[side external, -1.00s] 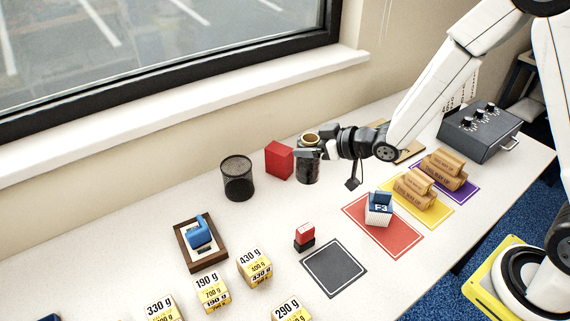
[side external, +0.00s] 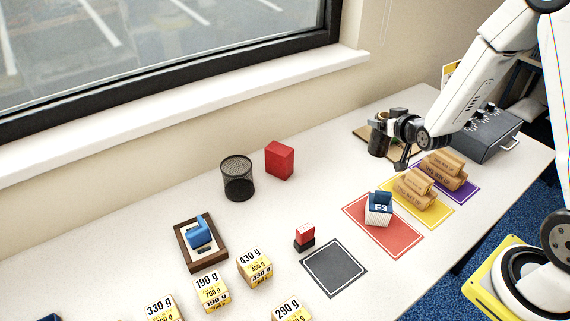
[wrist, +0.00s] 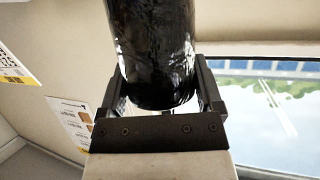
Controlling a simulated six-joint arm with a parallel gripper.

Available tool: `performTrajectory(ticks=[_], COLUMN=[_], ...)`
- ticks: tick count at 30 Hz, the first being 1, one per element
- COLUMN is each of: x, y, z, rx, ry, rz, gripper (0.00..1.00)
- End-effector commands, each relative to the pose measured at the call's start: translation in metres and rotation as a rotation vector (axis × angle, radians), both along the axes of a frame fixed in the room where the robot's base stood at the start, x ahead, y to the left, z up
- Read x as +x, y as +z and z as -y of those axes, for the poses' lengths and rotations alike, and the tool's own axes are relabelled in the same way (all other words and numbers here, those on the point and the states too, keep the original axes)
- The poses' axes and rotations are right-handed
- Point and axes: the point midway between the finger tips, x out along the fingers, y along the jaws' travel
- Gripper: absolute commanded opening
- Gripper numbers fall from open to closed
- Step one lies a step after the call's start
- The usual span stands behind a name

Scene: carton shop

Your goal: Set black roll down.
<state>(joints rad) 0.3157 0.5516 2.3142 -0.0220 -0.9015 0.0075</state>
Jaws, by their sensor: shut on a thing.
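A black roll (wrist: 155,50) with a glossy wrapped surface stands between my gripper's fingers in the wrist view. In the side view the black roll (side external: 378,143) is upright at the back right of the table, at the left part of a brown board. My gripper (side external: 385,124) is shut on it near its upper part. In the wrist view my gripper (wrist: 160,97) has one finger on each side of the roll. Whether the roll's base touches the board or table is hard to tell.
The brown board (side external: 362,133) is partly hidden by my arm. A grey box with knobs (side external: 480,130) stands to the right. A red box (side external: 279,160) and a mesh bin (side external: 238,178) stand left, with clear table between.

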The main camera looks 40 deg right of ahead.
Motion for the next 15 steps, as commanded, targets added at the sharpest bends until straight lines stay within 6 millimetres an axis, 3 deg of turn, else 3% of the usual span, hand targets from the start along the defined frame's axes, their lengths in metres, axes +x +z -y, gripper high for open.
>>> performTrajectory(ticks=[8,15], x=[-0.002,-0.002], y=[-0.001,-0.017], z=[0.006,0.006], rx=[-0.001,-0.001], ry=[-0.02,-0.018], rz=[0.001,-0.001], gripper=[0.08,0.08])
